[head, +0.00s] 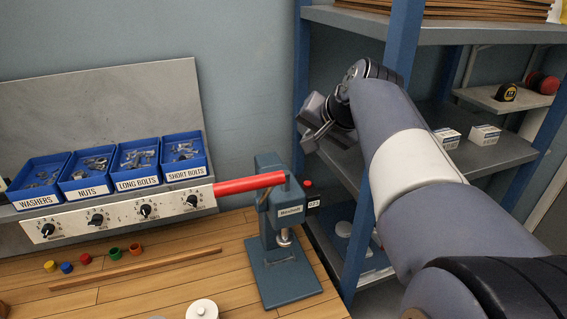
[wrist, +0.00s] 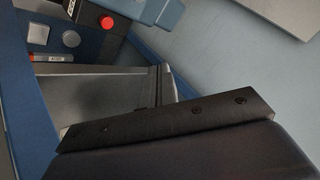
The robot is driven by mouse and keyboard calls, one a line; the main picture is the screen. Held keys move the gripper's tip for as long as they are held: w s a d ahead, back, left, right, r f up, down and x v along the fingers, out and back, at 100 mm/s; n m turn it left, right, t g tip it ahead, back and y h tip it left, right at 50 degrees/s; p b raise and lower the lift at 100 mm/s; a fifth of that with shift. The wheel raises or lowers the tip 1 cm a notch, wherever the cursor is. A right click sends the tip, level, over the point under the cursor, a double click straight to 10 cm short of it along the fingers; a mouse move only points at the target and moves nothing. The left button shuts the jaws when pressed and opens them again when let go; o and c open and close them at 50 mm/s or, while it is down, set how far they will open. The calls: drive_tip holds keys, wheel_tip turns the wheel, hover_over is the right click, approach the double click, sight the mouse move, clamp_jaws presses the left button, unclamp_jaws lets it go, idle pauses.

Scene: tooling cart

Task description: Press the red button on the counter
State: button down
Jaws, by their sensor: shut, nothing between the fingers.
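The red button (head: 308,184) is small and round, on a dark box with a white label, just right of the blue press in the head view. It also shows in the wrist view (wrist: 107,23), near the top, unobstructed. My gripper (head: 312,142) is above the button in the head view, in front of the blue shelf post, apart from the button. It is shut and empty. A dark part of my own arm end fills the lower part of the wrist view.
The blue press (head: 284,283) with its red handle (head: 249,184) stands left of the button. Labelled blue bins (head: 137,183) sit on a ledge above a dial panel. Blue-framed shelving (head: 405,30) is behind my arm. Small coloured caps and a wooden strip (head: 135,271) lie on the wooden counter.

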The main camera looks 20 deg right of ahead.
sight(307, 184)
drive_tip(key=shift+f, duration=0.15)
wheel_tip(307, 184, down, 9)
drive_tip(key=b, duration=0.7)
drive_tip(key=shift+r, duration=0.2)
idle(1.7)
drive_tip(key=shift+f+b, duration=0.4)
drive_tip(key=shift+b, duration=0.1)
drive_tip(key=shift+s+f+b, duration=0.1)
drive_tip(key=shift+f+b, duration=0.2)
drive_tip(key=shift+f, duration=0.15)
idle(0.4)
drive_tip(key=shift+r, duration=0.15)
drive_tip(key=shift+r+p, duration=0.7)
drive_tip(key=shift+r, duration=0.15)
